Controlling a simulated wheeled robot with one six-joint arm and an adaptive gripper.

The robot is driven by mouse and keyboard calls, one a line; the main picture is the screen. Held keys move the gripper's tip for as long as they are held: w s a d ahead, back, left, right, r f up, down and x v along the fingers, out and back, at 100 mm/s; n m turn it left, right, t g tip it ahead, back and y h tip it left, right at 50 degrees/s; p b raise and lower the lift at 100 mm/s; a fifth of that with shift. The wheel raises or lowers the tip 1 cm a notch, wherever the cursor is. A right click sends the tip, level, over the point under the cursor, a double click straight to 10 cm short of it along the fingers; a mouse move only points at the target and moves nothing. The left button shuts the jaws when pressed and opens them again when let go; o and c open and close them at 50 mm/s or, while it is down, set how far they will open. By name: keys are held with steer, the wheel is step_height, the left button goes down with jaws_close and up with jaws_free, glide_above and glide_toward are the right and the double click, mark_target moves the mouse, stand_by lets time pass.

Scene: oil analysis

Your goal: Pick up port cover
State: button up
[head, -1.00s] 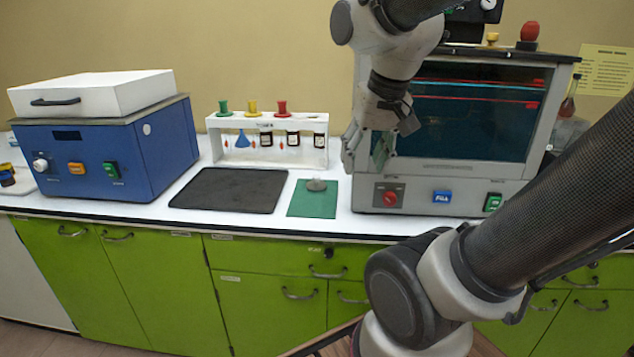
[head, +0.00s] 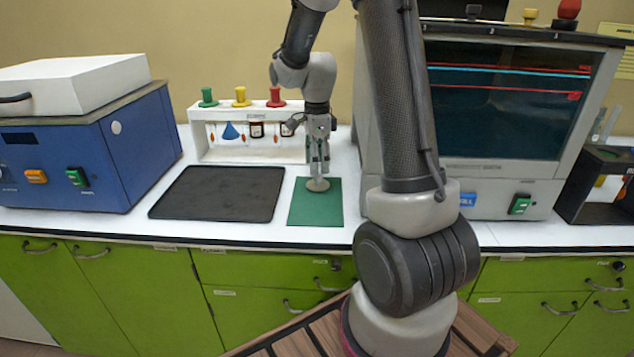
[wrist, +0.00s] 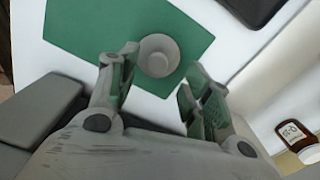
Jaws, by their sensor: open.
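The port cover, a small round grey piece (head: 317,184), sits on the green mat (head: 315,212) on the white counter. In the wrist view the port cover (wrist: 158,55) lies on the mat (wrist: 80,30), just beyond and between the fingertips. My gripper (head: 318,170) points down right over the port cover in the head view. Its fingers (wrist: 160,85) are spread apart with nothing held between them. The fingers partly hide the upper part of the port cover in the head view.
A black mat (head: 215,193) lies left of the green one. Behind stands a white rack (head: 205,152) with coloured-topped pieces and bottles. A blue machine (head: 140,140) is at the left and a grey glass-fronted machine (head: 500,180) at the right.

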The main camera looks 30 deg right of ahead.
mark_target(318, 181)
step_height(318, 181, down, 5)
steer(key=shift+s+r, duration=0.1)
steer(key=shift+s, duration=0.05)
steer(key=shift+c, duration=0.2)
jaws_close()
